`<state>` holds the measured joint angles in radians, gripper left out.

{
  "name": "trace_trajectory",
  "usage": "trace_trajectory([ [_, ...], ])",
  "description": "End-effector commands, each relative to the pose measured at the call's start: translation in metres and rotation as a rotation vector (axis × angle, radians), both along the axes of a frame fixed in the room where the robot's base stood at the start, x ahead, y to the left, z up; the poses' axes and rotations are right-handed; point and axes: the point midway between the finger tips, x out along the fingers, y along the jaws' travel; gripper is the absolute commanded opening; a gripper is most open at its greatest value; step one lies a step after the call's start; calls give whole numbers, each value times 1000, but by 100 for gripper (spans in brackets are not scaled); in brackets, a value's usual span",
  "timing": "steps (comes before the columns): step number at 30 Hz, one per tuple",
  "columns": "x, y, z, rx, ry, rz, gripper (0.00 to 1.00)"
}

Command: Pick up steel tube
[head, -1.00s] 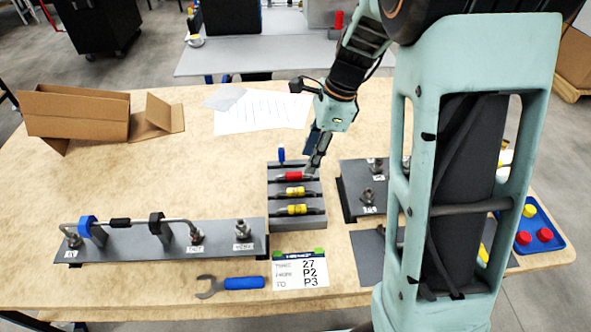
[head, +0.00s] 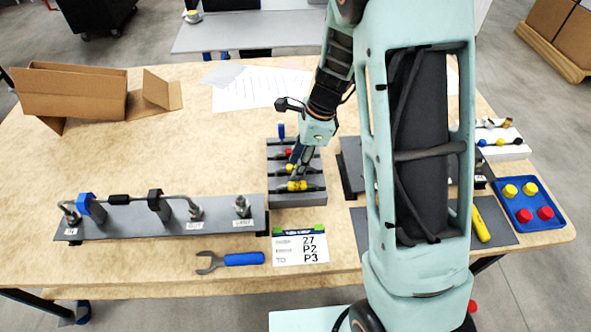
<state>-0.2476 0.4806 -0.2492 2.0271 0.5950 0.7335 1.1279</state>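A bent steel tube (head: 136,199) runs along the dark plate (head: 130,231) at the left front of the table. It passes by a blue clamp (head: 92,208), a black sleeve and a dark clamp (head: 160,205), and its ends meet fittings on the plate. My gripper (head: 293,172) points down over the grey rack (head: 298,200), well to the right of the tube. Its fingers are close to the rack's red and yellow marked pieces and partly cover them. Whether they touch anything, or are open or shut, I cannot tell.
A blue-handled wrench (head: 230,261) and a label card (head: 300,245) lie at the front edge. An open cardboard box (head: 75,95) and paper sheets (head: 250,110) lie behind. A blue tray (head: 527,205) holds red and yellow caps. The table's middle left is clear.

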Motion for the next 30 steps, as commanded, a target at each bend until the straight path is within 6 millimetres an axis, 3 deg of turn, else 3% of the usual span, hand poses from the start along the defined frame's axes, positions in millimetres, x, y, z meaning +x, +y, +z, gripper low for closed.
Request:
trace_trajectory([
  [5,0,0,0,0,-1,0,33],
  [14,0,0,1,0,-1,0,0],
  [30,1,0,8,0,-1,0,0],
])
